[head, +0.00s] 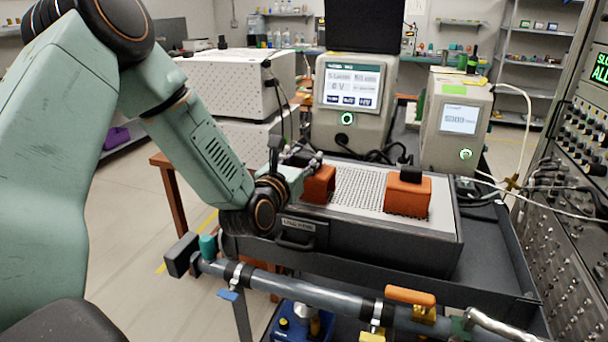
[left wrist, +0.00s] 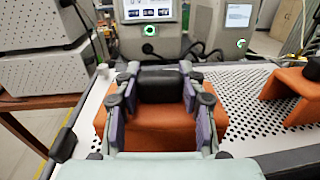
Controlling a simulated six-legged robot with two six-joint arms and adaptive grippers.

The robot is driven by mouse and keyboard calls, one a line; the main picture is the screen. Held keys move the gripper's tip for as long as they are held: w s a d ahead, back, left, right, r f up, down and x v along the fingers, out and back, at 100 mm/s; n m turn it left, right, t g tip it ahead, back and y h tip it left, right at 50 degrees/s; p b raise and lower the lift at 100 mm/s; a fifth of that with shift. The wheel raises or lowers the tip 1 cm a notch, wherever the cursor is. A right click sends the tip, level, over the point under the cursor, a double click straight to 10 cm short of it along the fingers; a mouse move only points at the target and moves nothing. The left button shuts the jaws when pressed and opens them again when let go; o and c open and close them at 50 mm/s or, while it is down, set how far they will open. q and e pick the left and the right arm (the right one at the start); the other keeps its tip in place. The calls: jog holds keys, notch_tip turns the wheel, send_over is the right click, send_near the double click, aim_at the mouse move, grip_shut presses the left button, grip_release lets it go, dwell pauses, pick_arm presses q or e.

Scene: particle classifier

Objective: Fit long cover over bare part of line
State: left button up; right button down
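Two orange covers with black grips stand on the perforated white top of a dark case; I cannot tell which is the long one. The left cover (head: 319,186) is under my left gripper (head: 300,164), whose arm comes in from the left. In the left wrist view, the purple-padded fingers of my left gripper (left wrist: 160,90) stand on both sides of the left cover's black grip (left wrist: 162,80). The right cover (head: 408,196) stands apart. The grey line (head: 285,284) runs across the front. My right gripper is not in view.
An orange-handled clamp or valve (head: 410,297) sits on the line at right. Two instruments with screens, a larger one (head: 352,110) and a smaller one (head: 456,130), stand behind the case. A control panel (head: 580,215) is at right. The white top between the covers is clear.

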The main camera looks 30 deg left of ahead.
pick_arm(q)
jog(key=shift+s+d+r, duration=0.1)
jog(key=shift+s, duration=0.05)
jog(key=c, duration=0.5)
jog(key=shift+c, duration=1)
